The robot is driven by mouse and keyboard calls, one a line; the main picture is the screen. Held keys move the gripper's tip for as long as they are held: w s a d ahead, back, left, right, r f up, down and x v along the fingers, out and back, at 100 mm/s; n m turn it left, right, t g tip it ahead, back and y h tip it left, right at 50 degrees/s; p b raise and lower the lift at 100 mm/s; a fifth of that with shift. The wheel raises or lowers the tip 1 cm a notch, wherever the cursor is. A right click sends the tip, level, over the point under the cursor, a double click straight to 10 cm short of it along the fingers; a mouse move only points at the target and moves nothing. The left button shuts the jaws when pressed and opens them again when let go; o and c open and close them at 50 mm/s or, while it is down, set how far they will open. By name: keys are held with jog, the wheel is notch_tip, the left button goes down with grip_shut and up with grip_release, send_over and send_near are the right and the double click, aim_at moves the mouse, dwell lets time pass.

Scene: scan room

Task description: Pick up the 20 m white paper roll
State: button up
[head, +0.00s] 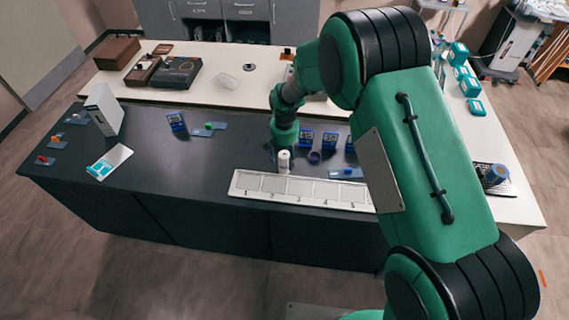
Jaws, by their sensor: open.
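A small white upright cylinder (283,163), which looks like the white paper roll, stands at the back edge of a long white tray (250,194) with several marked sections. Any length marking on it is too small to read. My gripper (271,148) points down just behind and to the left of the white cylinder, close to it. The gripper is open. Its fingers are dark against the dark counter and partly hidden, so I cannot tell whether they touch the cylinder.
Several small blue boxes (306,138) and a purple ring-shaped item (314,157) stand right of my gripper. The dark counter (190,165) is clear left of the tray.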

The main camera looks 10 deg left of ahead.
aim_at(284, 165)
jog(key=shift+w+f+b, duration=0.15)
jog(key=shift+f+b, duration=0.35)
jog(key=shift+f, duration=2.1)
jog(key=c, duration=1.3)
